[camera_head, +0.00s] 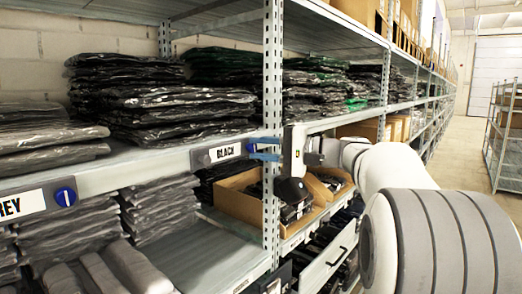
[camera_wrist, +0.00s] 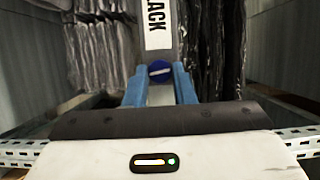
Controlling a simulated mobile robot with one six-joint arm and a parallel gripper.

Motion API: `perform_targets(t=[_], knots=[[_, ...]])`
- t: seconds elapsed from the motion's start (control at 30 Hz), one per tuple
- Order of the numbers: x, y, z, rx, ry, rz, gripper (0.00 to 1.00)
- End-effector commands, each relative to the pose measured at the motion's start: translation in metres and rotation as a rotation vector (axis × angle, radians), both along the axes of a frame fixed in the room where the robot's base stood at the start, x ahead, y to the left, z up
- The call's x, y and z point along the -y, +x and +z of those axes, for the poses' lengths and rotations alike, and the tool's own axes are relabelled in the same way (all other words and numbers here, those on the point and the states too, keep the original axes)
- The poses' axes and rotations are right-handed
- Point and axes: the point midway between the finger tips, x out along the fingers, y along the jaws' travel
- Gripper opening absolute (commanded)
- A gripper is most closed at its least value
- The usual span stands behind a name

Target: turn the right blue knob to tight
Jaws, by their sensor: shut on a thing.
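The right blue knob (camera_wrist: 159,71) sits at the end of the BLACK label plate on the shelf edge. In the wrist view it shows a white bar lying nearly across the picture, slightly tilted. My gripper (camera_wrist: 160,78) has its two blue fingers closed on the knob's sides. In the head view my gripper (camera_head: 264,149) reaches the shelf edge from the right, its fingers one above the other; the knob is mostly hidden between them. The BLACK label (camera_head: 225,153) is left of it, and it also shows in the wrist view (camera_wrist: 156,24).
A second blue knob (camera_head: 66,197), its white mark near vertical, is beside the GREY label (camera_head: 20,205). A perforated metal upright (camera_head: 272,80) stands close by my fingers. Bagged dark garments (camera_head: 165,100) fill the shelves. A cardboard box (camera_head: 240,203) is below; the aisle (camera_head: 465,150) is clear.

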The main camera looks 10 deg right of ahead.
Motion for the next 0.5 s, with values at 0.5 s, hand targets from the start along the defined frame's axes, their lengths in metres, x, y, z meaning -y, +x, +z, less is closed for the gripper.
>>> perform_targets(t=[0.5], knots=[[0.0000, 0.0000, -0.0035, -0.108, 0.143, 0.000, 0.00]])
